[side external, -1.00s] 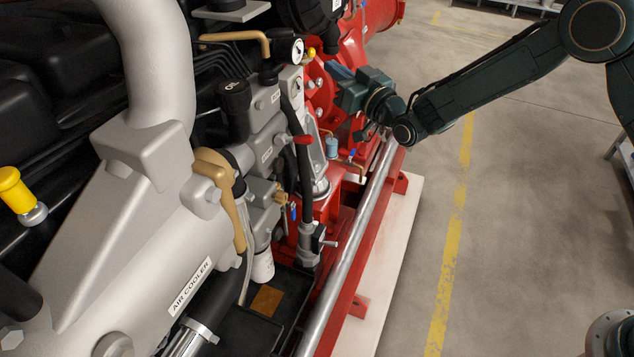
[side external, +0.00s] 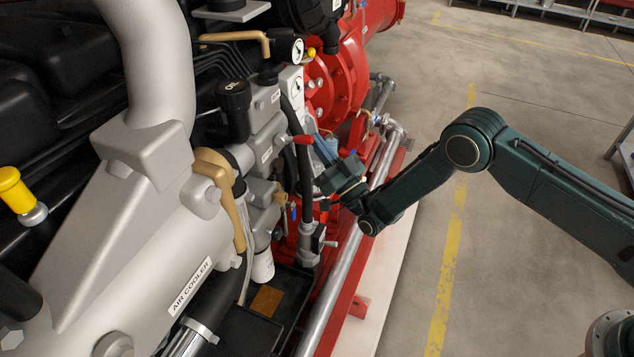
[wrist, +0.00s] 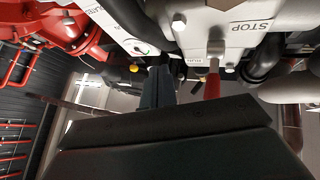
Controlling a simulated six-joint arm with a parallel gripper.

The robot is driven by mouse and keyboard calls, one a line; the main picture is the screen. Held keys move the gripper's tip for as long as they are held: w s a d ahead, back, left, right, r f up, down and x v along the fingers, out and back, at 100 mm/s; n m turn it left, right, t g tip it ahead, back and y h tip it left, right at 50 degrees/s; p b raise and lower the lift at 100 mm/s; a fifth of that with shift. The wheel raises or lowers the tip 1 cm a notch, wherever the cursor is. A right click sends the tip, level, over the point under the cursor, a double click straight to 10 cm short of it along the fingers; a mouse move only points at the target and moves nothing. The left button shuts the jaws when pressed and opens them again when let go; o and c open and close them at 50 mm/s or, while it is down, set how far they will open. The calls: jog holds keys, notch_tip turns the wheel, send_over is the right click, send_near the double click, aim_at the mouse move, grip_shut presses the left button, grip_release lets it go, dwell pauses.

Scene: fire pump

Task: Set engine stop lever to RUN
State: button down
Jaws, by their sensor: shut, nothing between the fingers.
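The engine stop lever (side external: 303,139) is a short lever with a red grip, sticking out from the grey engine block towards the right in the side external view. In the wrist view the red lever (wrist: 212,82) hangs from a grey mount right of centre, beside a plate (wrist: 252,27) marked STOP. My gripper (side external: 322,145) is shut and empty, close to the right of the lever. In the wrist view its fingers (wrist: 158,82) are together, left of the lever with a gap between them. I cannot tell whether they touch in depth.
A black hose (side external: 302,180) runs down just beside the lever. A white-faced gauge (side external: 298,48) and a brass handle (side external: 235,37) stand above it. A steel pipe rail (side external: 340,270) runs along the red base below my wrist. The floor at right is open.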

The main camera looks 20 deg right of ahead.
aim_at(296, 140)
jog(key=s+a+f+m+t, duration=0.1)
jog(key=s+f+m, duration=0.3)
jog(key=f, duration=0.5)
jog(key=shift+s+a, duration=0.45)
jog(key=shift+r, duration=0.15)
notch_tip(296, 140, up, 8)
jog(key=a, duration=0.1)
jog(key=shift+w+a+r, duration=0.2)
jog(key=shift+w+a, duration=0.1)
jog(key=shift+a, duration=0.05)
